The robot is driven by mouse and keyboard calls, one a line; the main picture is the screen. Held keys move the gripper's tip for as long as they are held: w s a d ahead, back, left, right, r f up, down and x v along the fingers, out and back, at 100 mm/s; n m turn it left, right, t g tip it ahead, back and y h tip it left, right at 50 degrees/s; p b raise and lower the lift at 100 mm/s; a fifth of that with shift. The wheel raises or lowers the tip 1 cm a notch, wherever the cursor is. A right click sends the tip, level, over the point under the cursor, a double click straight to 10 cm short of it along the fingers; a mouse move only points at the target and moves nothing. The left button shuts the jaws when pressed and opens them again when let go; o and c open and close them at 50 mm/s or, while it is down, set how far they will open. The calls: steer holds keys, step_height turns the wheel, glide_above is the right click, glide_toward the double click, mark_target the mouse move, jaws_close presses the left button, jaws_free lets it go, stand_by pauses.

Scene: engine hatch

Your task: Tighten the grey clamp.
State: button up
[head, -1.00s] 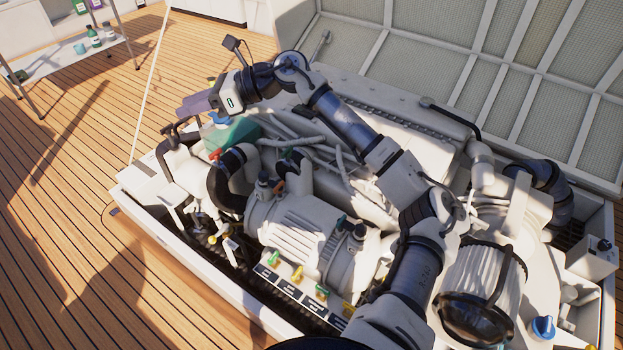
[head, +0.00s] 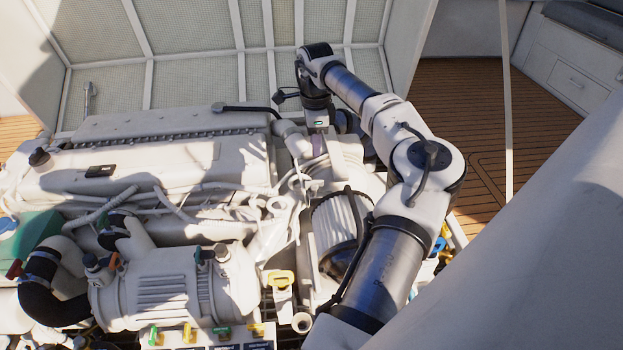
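My gripper (head: 318,150) points down at the far right end of the engine, beside a dark hose section (head: 345,122) that is partly behind my arm. Its fingers look purple-grey and small, and I cannot tell whether they are open or shut or touch anything. I cannot make out a grey clamp for certain. My arm hides part of the right end of the engine.
The white engine block (head: 150,160) fills the left and middle. A ribbed white filter (head: 337,222) stands under my forearm. The raised hatch lid (head: 190,65) is close behind my gripper. Yellow and green valve handles (head: 188,333) line the front. Open wooden deck (head: 480,110) lies at the right.

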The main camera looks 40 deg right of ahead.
mark_target(314, 181)
step_height(314, 181, down, 12)
steer(key=shift+f+b, duration=0.25)
steer(key=shift+b, duration=0.3)
steer(key=shift+w, duration=0.1)
jaws_close()
